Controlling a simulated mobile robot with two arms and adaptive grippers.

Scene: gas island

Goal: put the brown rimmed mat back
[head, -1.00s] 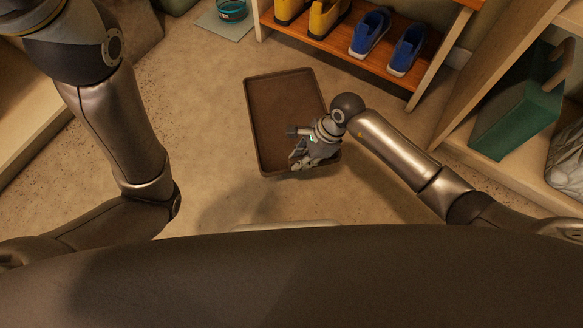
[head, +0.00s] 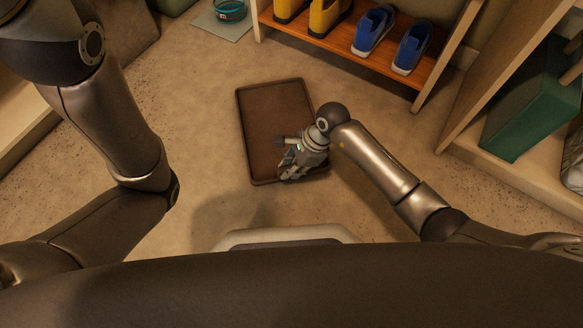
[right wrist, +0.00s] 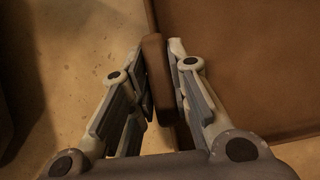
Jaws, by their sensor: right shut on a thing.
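The brown rimmed mat (head: 272,108) is a rectangular tray-like mat with a raised rim, below the shoe rack in the head view. My right gripper (head: 289,172) is at its near edge, toward the right corner. In the right wrist view the mat (right wrist: 245,60) fills the right side, and the fingers of my right gripper (right wrist: 162,85) are shut on its rim, one on each side. Whether the mat touches the floor or is lifted I cannot tell. My left arm shows at the left of the head view, but its gripper is out of view.
A wooden shoe rack (head: 392,64) with yellow boots (head: 328,14) and blue shoes (head: 372,32) stands behind the mat. A teal bowl (head: 230,9) sits on a pale mat at the top. A shelf with a green box (head: 530,108) is at right. Floor left of the mat is clear.

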